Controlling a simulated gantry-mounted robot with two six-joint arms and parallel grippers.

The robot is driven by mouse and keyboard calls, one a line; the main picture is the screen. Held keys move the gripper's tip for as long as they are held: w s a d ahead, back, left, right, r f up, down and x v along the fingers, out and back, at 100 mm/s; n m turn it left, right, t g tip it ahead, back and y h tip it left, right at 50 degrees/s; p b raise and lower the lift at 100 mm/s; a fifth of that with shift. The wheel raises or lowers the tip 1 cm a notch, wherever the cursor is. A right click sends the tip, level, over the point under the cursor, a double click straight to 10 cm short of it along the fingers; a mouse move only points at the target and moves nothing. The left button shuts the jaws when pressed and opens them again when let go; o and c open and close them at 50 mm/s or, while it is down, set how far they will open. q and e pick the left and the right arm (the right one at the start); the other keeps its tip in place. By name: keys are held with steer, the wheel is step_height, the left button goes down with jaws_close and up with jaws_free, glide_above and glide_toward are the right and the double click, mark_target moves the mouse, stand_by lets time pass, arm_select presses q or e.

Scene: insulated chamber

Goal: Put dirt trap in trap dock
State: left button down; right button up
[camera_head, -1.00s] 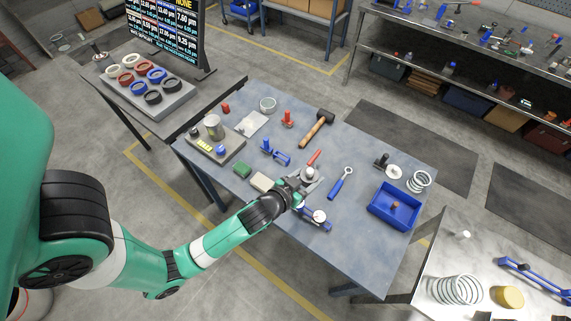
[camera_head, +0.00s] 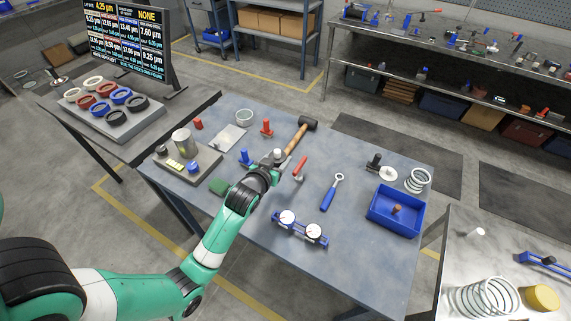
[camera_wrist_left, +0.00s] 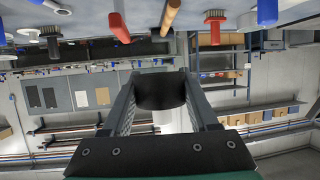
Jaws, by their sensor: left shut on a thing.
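My left gripper (camera_head: 277,160) is over the middle of the blue-grey table, near the hammer's handle end. In the left wrist view its two fingers (camera_wrist_left: 160,78) are shut on a dark cylindrical piece (camera_wrist_left: 160,92) with a pale part below it, probably the dirt trap. In the head view only a small pale top (camera_head: 277,153) shows at the fingers. A grey base plate (camera_head: 207,166) at the table's left carries a metal can (camera_head: 182,141), a yellow strip and a blue knob. I cannot tell which thing is the trap dock. My right gripper is out of view.
A hammer (camera_head: 297,138), red piece (camera_head: 299,165), blue-handled wrench (camera_head: 329,198) and blue twin-gauge unit (camera_head: 301,229) lie around the gripper.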

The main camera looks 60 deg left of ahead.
arm_select(q)
steer(key=w+a+f+b, duration=0.1)
steer(key=a+f, duration=0.1)
steer(key=w+a+f+b, duration=0.1)
steer(key=w+a+f, duration=0.1)
steer(key=w+a+f+b, duration=0.2)
steer(key=f, duration=0.1)
steer(key=shift+w+a, duration=0.2)
steer(key=shift+w+a+f, duration=0.15)
steer(key=shift+w+a, duration=0.05)
steer(key=shift+a, duration=0.05)
steer(key=shift+w+a+f+b, duration=0.15)
steer(key=shift+f+b, duration=0.75)
steer(key=shift+f, duration=0.9)
steer(key=shift+f, duration=0.25)
steer(key=shift+c, duration=0.8)
jaws_free()
